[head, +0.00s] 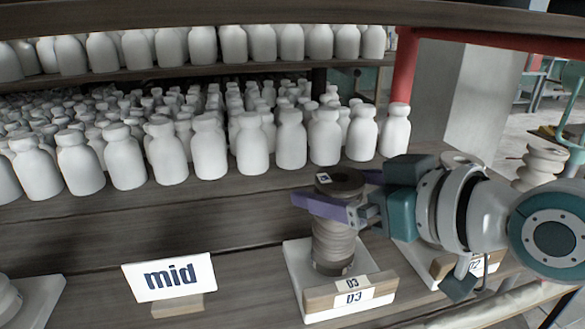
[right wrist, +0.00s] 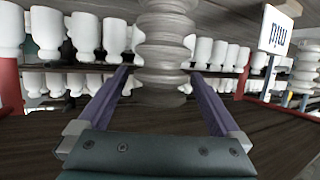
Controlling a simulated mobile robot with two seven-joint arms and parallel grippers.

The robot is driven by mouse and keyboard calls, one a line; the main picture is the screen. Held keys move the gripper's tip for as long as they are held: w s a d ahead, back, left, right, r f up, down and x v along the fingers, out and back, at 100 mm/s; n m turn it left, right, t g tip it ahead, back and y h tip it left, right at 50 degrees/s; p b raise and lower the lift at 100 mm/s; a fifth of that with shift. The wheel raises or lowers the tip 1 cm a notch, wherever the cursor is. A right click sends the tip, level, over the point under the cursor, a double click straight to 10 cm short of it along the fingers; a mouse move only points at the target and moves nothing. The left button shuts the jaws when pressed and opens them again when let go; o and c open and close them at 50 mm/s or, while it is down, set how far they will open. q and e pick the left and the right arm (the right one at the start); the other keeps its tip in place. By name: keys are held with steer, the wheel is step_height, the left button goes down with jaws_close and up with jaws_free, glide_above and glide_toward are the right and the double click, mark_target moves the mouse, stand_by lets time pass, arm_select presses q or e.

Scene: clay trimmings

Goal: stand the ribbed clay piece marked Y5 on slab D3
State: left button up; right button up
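The ribbed clay piece (head: 333,243) stands upright on the white slab D3 (head: 294,262), whose wooden block carries the label. Its top is dark, with a small tag too small to read. My right gripper (head: 335,192) comes in from the right, its purple fingers on either side of the piece's upper part. In the right wrist view the ribbed piece (right wrist: 165,50) lies between the spread fingers (right wrist: 160,72), with narrow gaps seeming to show beside it. The piece's underside is hidden. My left gripper is not in view.
Rows of white bottles (head: 209,150) fill the shelf behind. A "mid" sign (head: 170,277) stands left of the slab, with bare board between. A second labelled slab (head: 431,273) is partly behind my right arm. Another ribbed piece (head: 543,165) stands at far right, near a red post (head: 404,65).

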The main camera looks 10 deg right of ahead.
steer(key=shift+r, duration=0.2)
steer(key=p+v, duration=0.2)
steer(key=v, duration=1)
steer(key=s+f+m+g+h, duration=0.1)
steer(key=s+f+g+h, duration=0.1)
steer(key=s+f+g, duration=0.2)
steer(key=s+f+m+g+h, duration=0.1)
steer(key=s+f+g+h, duration=0.2)
steer(key=s, duration=0.8)
step_height(320, 180, down, 4)
steer(key=shift+s+d+f+m+g, duration=0.1)
steer(key=shift+s+d+m+g, duration=0.3)
steer(key=shift+g, duration=0.7)
